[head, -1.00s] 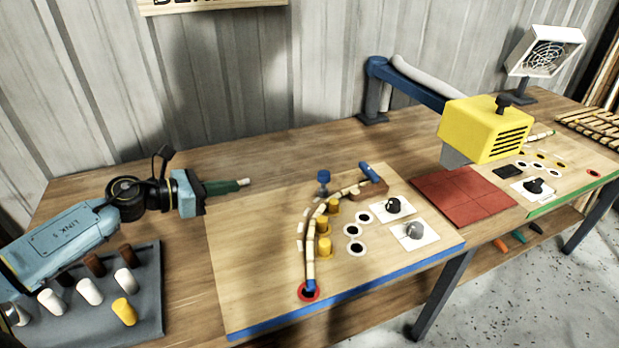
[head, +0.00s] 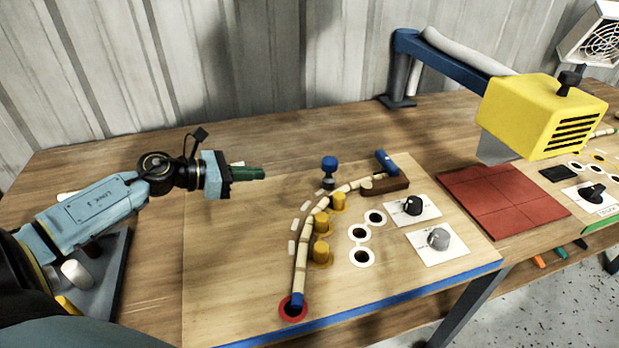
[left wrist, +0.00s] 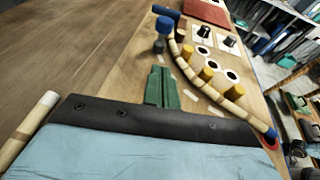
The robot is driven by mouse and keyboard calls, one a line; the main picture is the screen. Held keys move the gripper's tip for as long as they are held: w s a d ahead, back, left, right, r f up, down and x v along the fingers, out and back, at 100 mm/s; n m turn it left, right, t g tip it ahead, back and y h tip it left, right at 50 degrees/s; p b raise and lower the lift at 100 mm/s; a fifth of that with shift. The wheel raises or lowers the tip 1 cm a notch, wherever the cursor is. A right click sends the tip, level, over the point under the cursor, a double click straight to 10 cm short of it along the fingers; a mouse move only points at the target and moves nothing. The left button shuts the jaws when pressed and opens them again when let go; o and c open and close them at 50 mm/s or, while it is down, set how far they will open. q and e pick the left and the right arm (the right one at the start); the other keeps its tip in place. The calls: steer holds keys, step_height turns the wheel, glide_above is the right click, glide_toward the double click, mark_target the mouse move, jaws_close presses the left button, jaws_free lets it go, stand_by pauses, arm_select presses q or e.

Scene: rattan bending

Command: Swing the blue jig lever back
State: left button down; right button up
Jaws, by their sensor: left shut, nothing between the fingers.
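On the wooden jig board (head: 235,290), a blue knob on a short post (head: 330,165) stands left of a blue handle (head: 386,161) by a brown block (head: 388,186). Which of these is the jig lever I cannot tell. Both show in the left wrist view, the knob (left wrist: 164,25) and the handle (left wrist: 166,11). A pale rattan strip (head: 303,250) curves past yellow pegs (head: 322,250), its blue end in a red ring (head: 292,308). My left gripper (head: 262,174), with green fingers (left wrist: 160,88), is shut and empty, left of the knob and apart from it. My right gripper is out of view.
Dials (head: 412,205) and white-ringed holes (head: 361,257) lie right of the pegs. A red mat (head: 500,200) and a yellow box on a blue arm (head: 540,115) are farther right. A pale rod (left wrist: 30,130) lies left in the left wrist view. The board's left part is clear.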

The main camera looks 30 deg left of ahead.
arm_select(q)
glide_toward(329, 174)
steer(key=w, duration=0.2)
steer(key=w+d, duration=0.1)
steer(key=shift+w+f, duration=0.25)
steer(key=shift+w, duration=0.1)
steer(key=shift+w+d, duration=0.25)
steer(key=shift+w, duration=0.25)
steer(key=shift+f, duration=0.1)
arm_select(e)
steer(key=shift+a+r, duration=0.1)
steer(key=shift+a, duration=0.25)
